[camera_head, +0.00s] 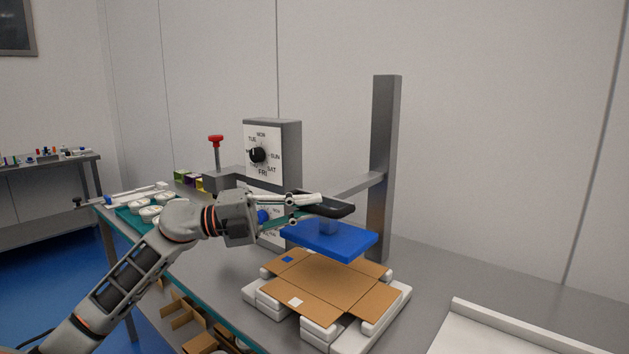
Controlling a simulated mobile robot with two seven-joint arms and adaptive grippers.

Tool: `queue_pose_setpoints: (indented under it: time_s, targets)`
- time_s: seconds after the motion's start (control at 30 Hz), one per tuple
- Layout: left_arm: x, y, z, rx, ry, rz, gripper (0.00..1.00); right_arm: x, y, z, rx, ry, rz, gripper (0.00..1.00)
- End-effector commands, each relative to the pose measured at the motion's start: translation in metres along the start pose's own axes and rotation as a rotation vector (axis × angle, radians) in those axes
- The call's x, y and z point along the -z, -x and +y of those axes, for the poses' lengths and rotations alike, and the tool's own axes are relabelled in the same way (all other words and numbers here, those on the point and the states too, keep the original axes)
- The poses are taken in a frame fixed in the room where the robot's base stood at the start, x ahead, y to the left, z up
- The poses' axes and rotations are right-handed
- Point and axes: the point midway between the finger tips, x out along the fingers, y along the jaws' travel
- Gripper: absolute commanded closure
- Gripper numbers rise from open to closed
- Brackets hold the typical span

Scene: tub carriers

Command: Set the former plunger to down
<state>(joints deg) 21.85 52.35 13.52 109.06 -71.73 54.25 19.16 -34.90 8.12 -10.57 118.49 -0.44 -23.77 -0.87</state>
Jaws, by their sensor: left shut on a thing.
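The former plunger is a flat blue block (328,239) under a black handle (332,208), carried by a grey arm from an upright post (384,160). The blue block hangs above a brown cardboard blank (325,290), with a visible gap between them. The blank lies flat over the white blocks of the former (345,338), its flaps spread out. My left gripper (308,207) comes in from the left and is shut on the black handle; its fingers partly hide the handle's left end. My right gripper is out of view.
A dial box with weekday letters (270,150) and a red-knobbed lever (216,142) stand behind my left arm. White tubs (150,212) sit at the left of the bench. A white tray (500,335) is at the front right. The grey bench right of the post is clear.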

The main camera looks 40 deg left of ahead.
Motion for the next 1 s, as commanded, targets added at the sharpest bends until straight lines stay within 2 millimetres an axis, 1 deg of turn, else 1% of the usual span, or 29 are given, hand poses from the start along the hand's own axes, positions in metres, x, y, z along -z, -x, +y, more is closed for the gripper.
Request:
queue_pose_setpoints:
  time_s: [0.03, 0.13, 0.2, 0.33, 0.43, 0.57, 0.77, 0.97, 1.0]
  targets:
    - [0.003, 0.002, 0.029, -0.013, 0.017, 0.002, 1.0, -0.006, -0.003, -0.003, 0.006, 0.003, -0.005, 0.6]
    - [0.006, 0.005, 0.053, -0.011, 0.015, 0.002, 1.0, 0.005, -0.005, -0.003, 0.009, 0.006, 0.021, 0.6]
    - [0.009, 0.007, 0.067, -0.009, 0.014, 0.002, 1.0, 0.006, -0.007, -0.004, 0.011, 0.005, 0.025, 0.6]
    - [0.011, 0.01, 0.087, -0.007, 0.009, 0.002, 1.0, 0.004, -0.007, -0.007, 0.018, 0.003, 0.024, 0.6]
    - [0.013, 0.012, 0.096, -0.005, 0.006, 0.002, 1.0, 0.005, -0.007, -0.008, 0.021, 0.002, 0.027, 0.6]
    - [0.014, 0.013, 0.101, -0.002, 0.003, 0.002, 1.0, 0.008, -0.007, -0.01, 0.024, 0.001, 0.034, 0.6]
    - [0.014, 0.013, 0.102, 0.0, 0.0, 0.002, 1.0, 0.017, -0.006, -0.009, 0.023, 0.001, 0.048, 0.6]
    - [0.014, 0.013, 0.102, -0.001, 0.0, 0.002, 1.0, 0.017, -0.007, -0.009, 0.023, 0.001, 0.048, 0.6]
    - [0.014, 0.013, 0.102, -0.001, 0.0, 0.002, 0.78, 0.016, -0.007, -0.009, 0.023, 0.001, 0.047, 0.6]
